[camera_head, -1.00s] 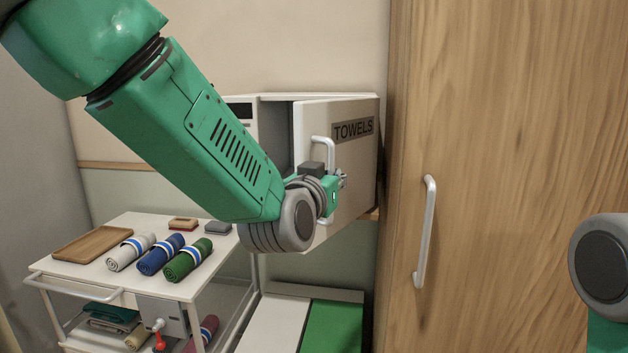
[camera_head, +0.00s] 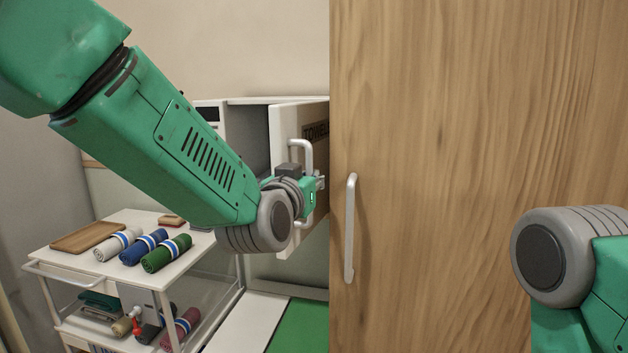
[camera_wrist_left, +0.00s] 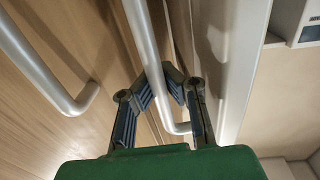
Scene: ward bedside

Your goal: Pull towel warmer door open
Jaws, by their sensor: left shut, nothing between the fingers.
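The towel warmer (camera_head: 212,135) is a white box with a dark display, behind my left arm. Its door (camera_head: 285,125), marked TOWELS, stands ajar with a grey gap on its left. A pale vertical handle (camera_head: 307,158) is on the door front. My left gripper (camera_head: 318,184) is at this handle, partly hidden by its own wrist. In the left wrist view, the fingers (camera_wrist_left: 165,85) are shut with their tips together, and the handle (camera_wrist_left: 150,50) runs right by them. I cannot tell whether the fingers loop around it. My right gripper is out of view.
A wooden cabinet (camera_head: 480,120) with its own handle (camera_head: 350,228) stands close on the right and hides part of the door. A white trolley (camera_head: 50,255) with rolled towels (camera_head: 145,246) and a wooden tray (camera_head: 88,238) is at lower left. My right arm shows at right.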

